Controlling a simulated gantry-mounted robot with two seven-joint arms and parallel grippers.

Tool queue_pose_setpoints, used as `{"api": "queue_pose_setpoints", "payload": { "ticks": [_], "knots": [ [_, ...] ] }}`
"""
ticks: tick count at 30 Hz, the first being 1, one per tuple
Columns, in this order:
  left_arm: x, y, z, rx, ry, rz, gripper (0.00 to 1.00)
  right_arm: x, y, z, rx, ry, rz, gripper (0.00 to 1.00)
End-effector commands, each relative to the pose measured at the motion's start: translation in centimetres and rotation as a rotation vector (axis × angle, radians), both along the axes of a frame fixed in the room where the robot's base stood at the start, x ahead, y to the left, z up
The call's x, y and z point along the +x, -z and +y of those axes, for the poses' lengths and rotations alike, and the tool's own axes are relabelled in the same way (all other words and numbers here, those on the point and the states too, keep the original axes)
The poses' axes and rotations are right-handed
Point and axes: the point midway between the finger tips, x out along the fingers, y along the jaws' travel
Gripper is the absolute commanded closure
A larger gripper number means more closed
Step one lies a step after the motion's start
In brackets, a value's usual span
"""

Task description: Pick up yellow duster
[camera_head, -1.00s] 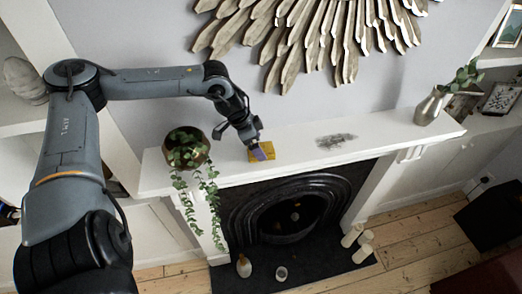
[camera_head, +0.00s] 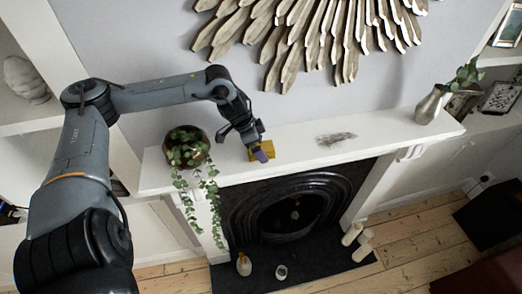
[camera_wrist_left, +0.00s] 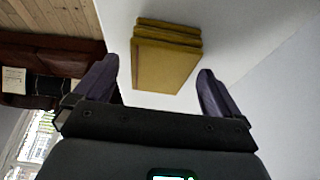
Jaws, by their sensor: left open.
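The yellow duster (camera_head: 265,150) is a folded cloth lying on the white mantelpiece, right of the plant pot. In the left wrist view the duster (camera_wrist_left: 165,58) shows as a folded stack between and beyond the fingertips. My left gripper (camera_head: 260,152) is at the duster, partly covering it in the head view. Its two purple fingers (camera_wrist_left: 160,85) are spread apart in the wrist view, with nothing clamped between them. My right gripper is in neither view.
A trailing plant in a brown pot (camera_head: 188,150) stands just left of the duster. A spiky wall ornament (camera_head: 310,35) hangs above.

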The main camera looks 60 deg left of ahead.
Motion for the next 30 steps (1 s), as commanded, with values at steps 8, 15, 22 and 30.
{"api": "queue_pose_setpoints", "payload": {
  "ticks": [8,15,22,30],
  "knots": [
    [-0.01,0.31,-0.03,-0.001,-0.001,0.0,0.02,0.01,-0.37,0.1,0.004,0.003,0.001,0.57],
    [-0.01,0.4,-0.01,0.0,-0.001,0.0,0.02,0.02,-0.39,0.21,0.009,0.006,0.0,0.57],
    [0.0,0.39,-0.01,0.0,0.0,0.0,0.25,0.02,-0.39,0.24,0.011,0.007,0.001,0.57],
    [0.01,0.36,0.0,0.0,0.0,0.0,0.62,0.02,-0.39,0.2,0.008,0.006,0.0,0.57]
  ]
}}
